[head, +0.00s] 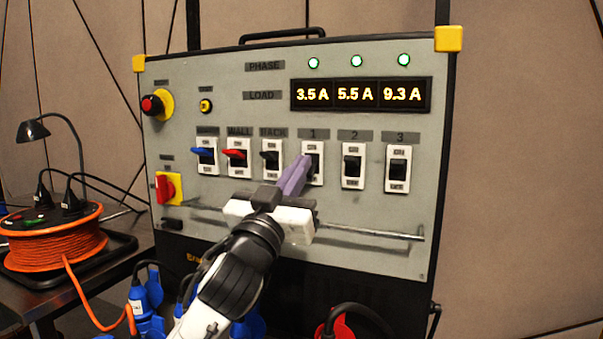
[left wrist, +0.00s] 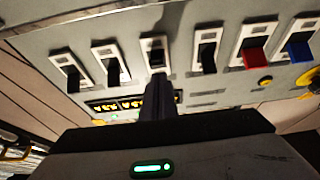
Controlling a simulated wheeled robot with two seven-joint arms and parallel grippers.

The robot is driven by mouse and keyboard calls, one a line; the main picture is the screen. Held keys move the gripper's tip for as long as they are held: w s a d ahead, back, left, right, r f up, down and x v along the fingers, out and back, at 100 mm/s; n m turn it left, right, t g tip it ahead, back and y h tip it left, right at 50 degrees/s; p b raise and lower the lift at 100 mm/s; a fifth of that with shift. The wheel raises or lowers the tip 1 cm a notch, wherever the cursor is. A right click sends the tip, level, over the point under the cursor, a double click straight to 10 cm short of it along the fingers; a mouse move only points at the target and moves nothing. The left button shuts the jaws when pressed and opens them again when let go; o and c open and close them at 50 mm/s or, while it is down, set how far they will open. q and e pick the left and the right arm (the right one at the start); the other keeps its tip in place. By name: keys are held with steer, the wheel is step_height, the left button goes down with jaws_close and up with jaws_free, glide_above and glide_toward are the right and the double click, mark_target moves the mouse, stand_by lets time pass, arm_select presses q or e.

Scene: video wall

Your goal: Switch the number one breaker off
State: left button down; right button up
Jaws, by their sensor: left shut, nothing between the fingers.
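The number one breaker (head: 314,167) sits under the label 1 on the grey panel. It has a white plate and a black toggle, partly hidden by my left gripper (head: 303,163). The left gripper's purple fingers are shut, empty, and right at the left side of this toggle; I cannot tell whether they touch it. In the left wrist view, the breaker (left wrist: 155,52) is just beyond the shut fingertips (left wrist: 159,83). I cannot clearly tell its toggle's position. My right gripper is in neither view.
Breakers 2 (head: 352,167) and 3 (head: 397,170) are to the right; black, red and blue switches are to the left. A metal rail (head: 370,230) crosses below. Load displays (head: 360,95) read 3.5, 5.5 and 9.3 A under three green lamps. An orange cable reel (head: 55,240) stands left.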

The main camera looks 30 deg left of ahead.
arm_select(q)
step_height(320, 180, up, 4)
steer(key=s+p, duration=0.1)
steer(key=p, duration=0.2)
steer(key=s+d+f+b, duration=0.1)
steer(key=s+f, duration=0.6)
steer(key=shift+s+d+f, duration=0.15)
steer(key=shift+s+f, duration=0.1)
steer(key=shift+s, duration=0.1)
